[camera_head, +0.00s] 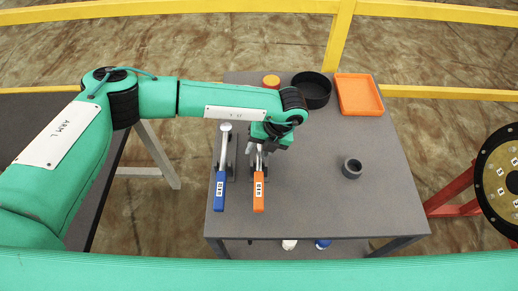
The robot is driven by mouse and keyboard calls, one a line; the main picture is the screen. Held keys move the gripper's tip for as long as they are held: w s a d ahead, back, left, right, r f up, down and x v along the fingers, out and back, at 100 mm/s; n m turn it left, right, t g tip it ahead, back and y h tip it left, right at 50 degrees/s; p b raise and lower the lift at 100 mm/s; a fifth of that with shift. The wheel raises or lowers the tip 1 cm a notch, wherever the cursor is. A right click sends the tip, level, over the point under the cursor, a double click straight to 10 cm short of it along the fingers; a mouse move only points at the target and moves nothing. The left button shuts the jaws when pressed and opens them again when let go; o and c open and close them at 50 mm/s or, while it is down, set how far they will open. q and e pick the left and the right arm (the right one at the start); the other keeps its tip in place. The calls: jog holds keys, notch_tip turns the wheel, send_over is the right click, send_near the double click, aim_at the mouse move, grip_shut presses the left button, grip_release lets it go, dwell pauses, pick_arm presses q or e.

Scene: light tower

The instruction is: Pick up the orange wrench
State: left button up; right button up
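The orange wrench (259,192) lies on the grey table with its orange, labelled handle toward me. Its far end is hidden under my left gripper (258,157). The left gripper points down over the metal part of this wrench, just beyond the handle. The fingers are small and partly covered by the wrist, so I cannot tell whether they are open or shut on it. A blue wrench (220,190) lies parallel just to the left, its metal head showing. My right gripper is not in view.
The grey table (310,210) also holds a dark grey ring (352,168), a black round bowl (312,90), an orange tray (359,94) and a small orange round item (271,81). Yellow rails (430,12) run behind. The table's right front is clear.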

pick_arm(q)
grip_shut()
dwell(0.3)
